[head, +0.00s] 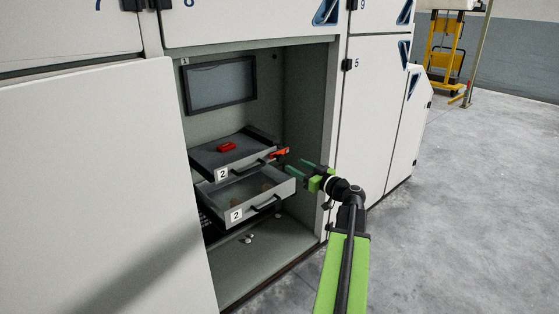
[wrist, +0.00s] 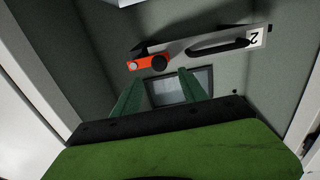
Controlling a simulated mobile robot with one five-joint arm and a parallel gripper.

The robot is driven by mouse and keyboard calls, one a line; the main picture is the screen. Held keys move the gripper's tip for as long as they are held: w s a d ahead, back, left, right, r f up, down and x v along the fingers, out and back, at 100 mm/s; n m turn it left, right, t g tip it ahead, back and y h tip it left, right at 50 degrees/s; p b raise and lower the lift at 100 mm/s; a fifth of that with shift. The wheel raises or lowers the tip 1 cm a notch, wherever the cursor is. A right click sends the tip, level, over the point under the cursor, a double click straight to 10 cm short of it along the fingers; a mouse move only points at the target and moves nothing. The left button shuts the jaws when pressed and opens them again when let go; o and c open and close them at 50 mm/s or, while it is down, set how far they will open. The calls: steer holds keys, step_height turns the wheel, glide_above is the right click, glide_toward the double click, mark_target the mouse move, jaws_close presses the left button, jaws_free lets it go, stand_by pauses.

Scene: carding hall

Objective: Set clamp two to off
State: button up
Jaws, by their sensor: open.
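The clamp, an orange lever (head: 279,153) with a dark round pivot, sits at the right front corner of the upper drawer (head: 203,168). That drawer bears a label 2. The orange lever also shows in the wrist view (wrist: 146,63), lying roughly sideways beside the drawer's dark handle (wrist: 215,47). My gripper (head: 289,170) is inside the cabinet opening, just right of and below the lever in the head view. Its green fingers are apart and empty in the wrist view (wrist: 158,85), with the lever beyond their tips. I see no contact.
A red object (head: 227,147) lies in the upper drawer. A dark-framed screen (head: 220,84) is on the back wall. The cabinet's right side panel (head: 335,130) stands close to my arm.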

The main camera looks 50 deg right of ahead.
mark_target(282, 159)
steer(key=w, duration=0.9)
steer(key=shift+w+d, duration=0.35)
steer(key=shift+c, duration=0.3)
jaws_close()
stand_by(0.4)
